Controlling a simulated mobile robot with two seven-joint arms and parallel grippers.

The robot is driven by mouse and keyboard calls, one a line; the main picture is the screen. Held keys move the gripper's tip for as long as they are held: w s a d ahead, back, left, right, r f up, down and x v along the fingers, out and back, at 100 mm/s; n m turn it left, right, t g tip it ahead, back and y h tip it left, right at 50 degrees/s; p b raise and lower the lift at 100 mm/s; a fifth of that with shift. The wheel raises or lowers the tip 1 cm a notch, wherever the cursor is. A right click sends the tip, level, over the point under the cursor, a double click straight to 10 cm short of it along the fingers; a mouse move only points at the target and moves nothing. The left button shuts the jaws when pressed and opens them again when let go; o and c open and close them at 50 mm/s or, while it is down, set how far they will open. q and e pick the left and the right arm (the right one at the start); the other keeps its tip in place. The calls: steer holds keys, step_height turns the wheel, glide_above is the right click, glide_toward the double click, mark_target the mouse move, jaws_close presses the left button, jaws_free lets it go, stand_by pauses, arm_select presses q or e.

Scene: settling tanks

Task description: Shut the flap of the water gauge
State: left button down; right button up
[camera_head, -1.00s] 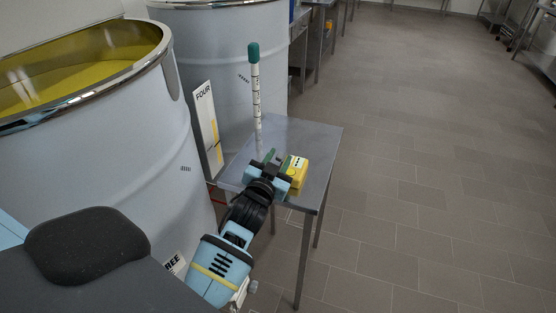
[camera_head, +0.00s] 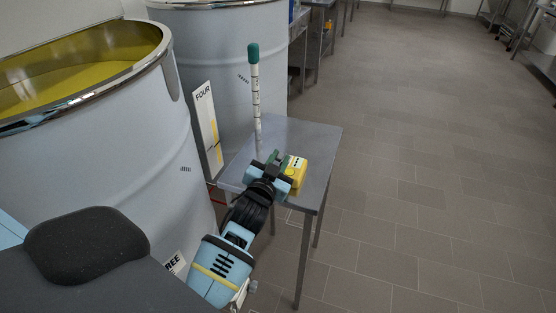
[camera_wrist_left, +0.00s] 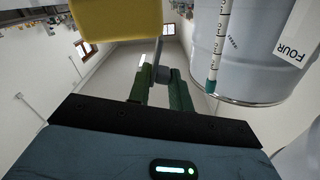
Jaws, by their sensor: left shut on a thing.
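The yellow water gauge (camera_head: 298,172) sits on the small metal table, just right of my left gripper. In the left wrist view its yellow body (camera_wrist_left: 115,18) fills the top left, close to the fingers. My left gripper (camera_head: 277,159) is low over the table beside the gauge. Its green fingers (camera_wrist_left: 160,82) are shut on a small grey part (camera_wrist_left: 161,73) next to the yellow body. This part looks like the gauge's flap or its handle, but its angle is hard to tell. The fingers and wrist hide part of the gauge in the head view. My right gripper is not in view.
A marked rod with a green top (camera_head: 254,95) stands upright behind my left gripper. The metal table (camera_head: 313,140) has bare room at the back. Large grey tanks (camera_head: 110,150) and a "FOUR" sign (camera_head: 207,130) stand left. Open tiled floor lies right.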

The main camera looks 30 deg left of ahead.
arm_select(q)
steer(key=shift+w+d+m, duration=0.1)
steer(key=shift+d+m, duration=0.35)
steer(key=shift+m, duration=0.75)
steer(key=shift+w+d+f+m+p, duration=0.1)
steer(key=shift+d+m, duration=0.15)
steer(key=shift+m, duration=0.45)
steer(key=shift+d+f+m+p, duration=0.15)
steer(key=shift+d+m, duration=0.1)
steer(key=shift+m, duration=0.45)
steer(key=shift+w+d+f+m+p, duration=0.1)
steer(key=shift+d+m, duration=0.15)
steer(key=shift+m, duration=0.45)
steer(key=c, duration=1.4)
jaws_free()
steer(key=shift+o, duration=0.2)
steer(key=v, duration=0.8)
